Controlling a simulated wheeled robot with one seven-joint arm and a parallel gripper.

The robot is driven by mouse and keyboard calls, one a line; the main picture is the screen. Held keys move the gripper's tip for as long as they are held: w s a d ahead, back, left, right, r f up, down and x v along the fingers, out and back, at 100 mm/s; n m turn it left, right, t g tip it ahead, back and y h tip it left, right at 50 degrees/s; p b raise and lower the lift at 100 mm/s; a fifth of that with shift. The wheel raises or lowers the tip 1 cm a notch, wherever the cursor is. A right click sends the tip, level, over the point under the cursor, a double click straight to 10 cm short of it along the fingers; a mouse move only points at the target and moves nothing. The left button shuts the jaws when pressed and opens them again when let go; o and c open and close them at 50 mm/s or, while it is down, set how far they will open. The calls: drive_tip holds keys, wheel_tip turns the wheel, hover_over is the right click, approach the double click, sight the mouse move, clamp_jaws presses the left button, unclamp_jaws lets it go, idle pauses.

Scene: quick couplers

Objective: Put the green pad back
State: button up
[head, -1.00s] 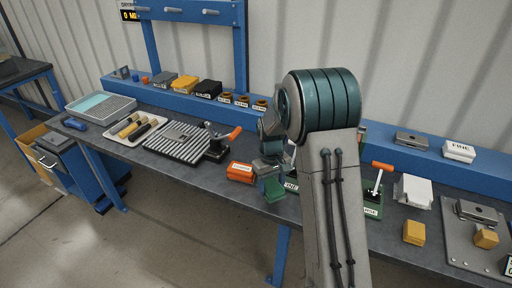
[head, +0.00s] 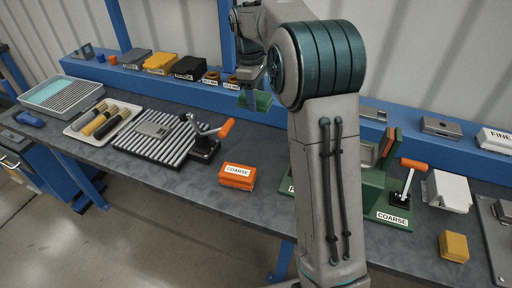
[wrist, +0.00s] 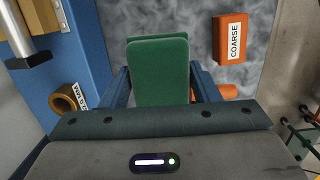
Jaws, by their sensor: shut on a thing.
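The green pad (head: 256,101) is in my gripper (head: 251,84), up in front of the blue back ledge in the head view. In the wrist view the green pad (wrist: 160,75) stands between the two fingers of my gripper (wrist: 163,90). The gripper is shut on it. In the head view, my arm hides part of the green-based fixture (head: 377,190), labelled COARSE, on the bench to the right.
An orange block (head: 237,176) labelled COARSE lies on the bench. The blue ledge (head: 140,73) carries grey, yellow and black blocks and several brass rings (head: 211,78). A ribbed plate (head: 155,140) with a crank clamp (head: 207,135) is at left. Bare bench lies around the orange block.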

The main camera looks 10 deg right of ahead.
sight(258, 149)
wheel_tip(258, 149, down, 18)
drive_tip(key=shift+r+p, duration=0.2)
drive_tip(key=shift+p, duration=0.2)
drive_tip(key=shift+f, duration=0.2)
drive_tip(key=o, duration=1)
